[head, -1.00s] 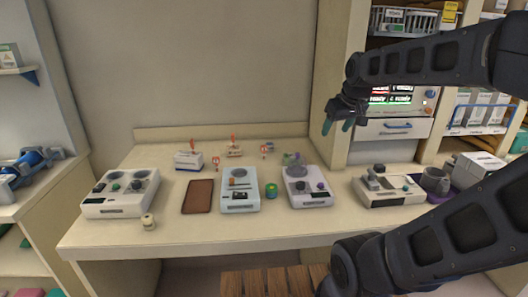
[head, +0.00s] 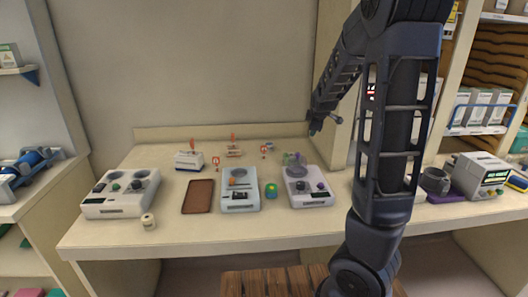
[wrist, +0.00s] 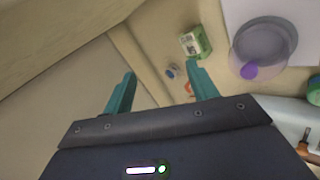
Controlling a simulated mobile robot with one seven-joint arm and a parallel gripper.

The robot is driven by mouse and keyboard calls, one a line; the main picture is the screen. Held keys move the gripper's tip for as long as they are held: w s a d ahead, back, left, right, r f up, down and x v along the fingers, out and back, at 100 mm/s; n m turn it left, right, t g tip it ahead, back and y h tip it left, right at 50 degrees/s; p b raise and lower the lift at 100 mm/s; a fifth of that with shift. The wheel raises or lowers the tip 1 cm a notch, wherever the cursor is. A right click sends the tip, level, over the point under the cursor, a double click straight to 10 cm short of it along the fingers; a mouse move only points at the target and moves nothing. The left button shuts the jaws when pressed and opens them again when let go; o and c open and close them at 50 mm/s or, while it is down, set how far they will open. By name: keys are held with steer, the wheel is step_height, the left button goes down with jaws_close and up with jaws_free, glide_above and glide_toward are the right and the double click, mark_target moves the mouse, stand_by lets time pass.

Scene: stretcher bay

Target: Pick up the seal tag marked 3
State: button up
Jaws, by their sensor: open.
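Small red-and-white tags stand on the bench in the head view, one near the middle (head: 215,162) and one further back (head: 264,150). Two more red-tipped pieces show on a white block (head: 189,160) and a low holder (head: 233,150). No number is legible, so I cannot tell which tag is marked 3. My gripper (head: 323,122) is above the bench's back right, apart from the tags. In the wrist view my gripper (wrist: 162,88) has its teal fingers spread, with nothing between them. A small orange piece (wrist: 189,88) beside the right finger is too partial to identify.
A green-and-white box (wrist: 196,42) and translucent dish (wrist: 263,45) lie near my gripper. The front edge is mostly clear.

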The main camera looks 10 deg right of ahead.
steer(key=w+a+n+t+h, duration=0.2)
steer(key=w+n, duration=0.4)
steer(key=w, duration=0.1)
step_height(320, 180, up, 11)
steer(key=n+t+y, duration=0.4)
steer(key=n+t, duration=0.3)
steer(key=n, duration=0.9)
glide_above(264, 148)
steer(key=s, duration=0.2)
steer(key=shift+h, duration=0.3)
step_height(264, 148, down, 30)
steer(key=shift+s+d+r, duration=0.1)
steer(key=shift+s+r, duration=0.05)
steer(key=shift+r, duration=0.1)
steer(key=shift+w, duration=2.5)
steer(key=c, duration=1)
